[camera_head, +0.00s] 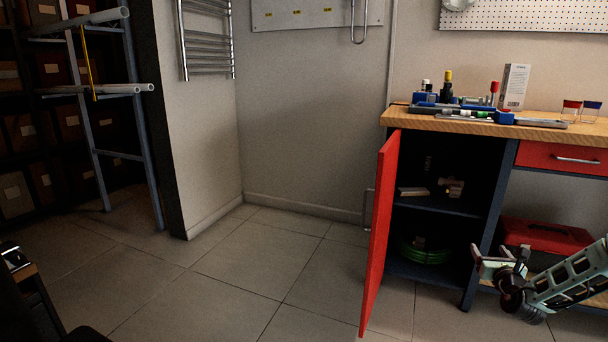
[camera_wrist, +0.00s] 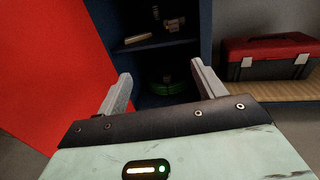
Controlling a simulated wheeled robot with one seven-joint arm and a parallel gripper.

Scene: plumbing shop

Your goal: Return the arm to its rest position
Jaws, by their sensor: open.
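My gripper (camera_head: 484,262) is at the lower right in the head view, low in front of the workbench and to the right of the open red door. My mint-green arm reaches in from the right edge. In the wrist view my gripper (camera_wrist: 160,74) has its two grey fingers wide apart with nothing between them. The fingers point toward the open cabinet (camera_head: 432,210), apart from its shelf as far as I can tell. Much of the arm is outside the picture.
The red cabinet door (camera_head: 380,235) stands open, close left of the gripper. A green hose coil (camera_head: 425,252) lies on the cabinet floor. A red toolbox (camera_head: 545,236) sits behind the arm. A wooden worktop (camera_head: 560,133) overhangs. Tiled floor (camera_head: 255,262) is clear to the left.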

